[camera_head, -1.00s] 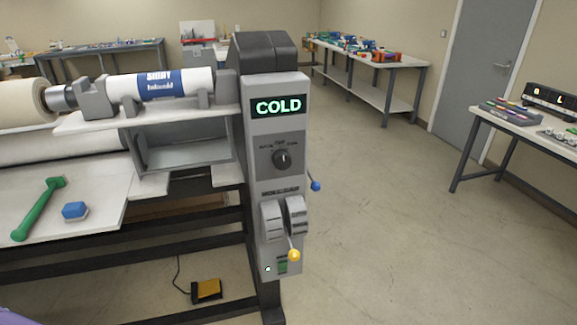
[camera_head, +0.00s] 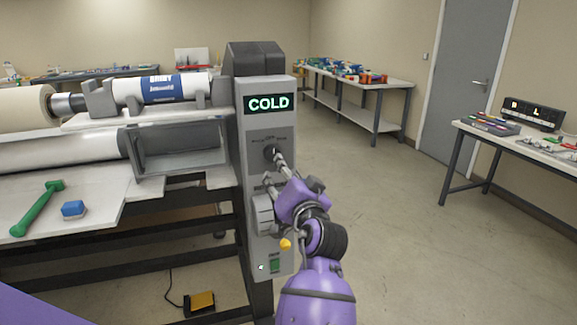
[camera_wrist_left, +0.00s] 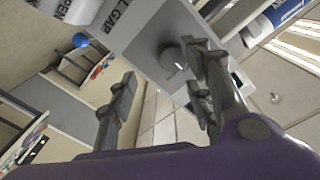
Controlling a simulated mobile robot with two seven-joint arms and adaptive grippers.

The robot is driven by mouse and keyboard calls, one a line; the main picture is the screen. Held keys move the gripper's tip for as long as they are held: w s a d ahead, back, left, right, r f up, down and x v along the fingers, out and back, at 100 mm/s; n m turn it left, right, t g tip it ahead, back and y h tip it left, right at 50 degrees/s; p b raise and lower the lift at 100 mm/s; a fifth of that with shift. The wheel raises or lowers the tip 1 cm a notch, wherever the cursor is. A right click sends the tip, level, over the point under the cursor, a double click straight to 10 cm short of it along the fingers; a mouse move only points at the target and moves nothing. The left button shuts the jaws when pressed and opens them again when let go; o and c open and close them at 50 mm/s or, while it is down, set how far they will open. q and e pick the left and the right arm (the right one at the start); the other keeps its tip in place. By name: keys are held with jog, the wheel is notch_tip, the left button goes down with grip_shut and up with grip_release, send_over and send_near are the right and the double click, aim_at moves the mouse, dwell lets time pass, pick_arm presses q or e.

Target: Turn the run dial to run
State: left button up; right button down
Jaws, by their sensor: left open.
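The run dial (camera_head: 270,152) is a dark round knob on the grey control panel (camera_head: 284,92), below a lit display (camera_head: 268,103) reading COLD. Its pointer setting is too small to read. In the left wrist view the dial (camera_wrist_left: 172,60) lies ahead of the fingers, closer to the right-hand one. My left gripper (camera_head: 275,168) is open and empty, with its fingertips just in front of and below the dial. Its two fingers stand wide apart in the left wrist view (camera_wrist_left: 163,95). Contact with the dial cannot be told. My right gripper is not in view.
Below the dial are grey rocker-shaped parts (camera_head: 263,214) and a yellow-tipped lever (camera_head: 285,244), partly behind my arm. A green tool (camera_head: 38,208) and a blue block (camera_head: 73,209) lie on the left bed. A yellow pedal (camera_head: 201,301) is on the floor. Floor to the right is clear.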

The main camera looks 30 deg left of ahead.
aim_at(272, 153)
pick_arm(q)
jog(key=r+p+x, duration=0.1)
jog(key=x, duration=0.6)
jog(key=shift+a+r+n, duration=0.25)
jog(key=shift+a+n, duration=0.05)
jog(key=shift+a, duration=0.15)
jog(key=c, duration=1.1)
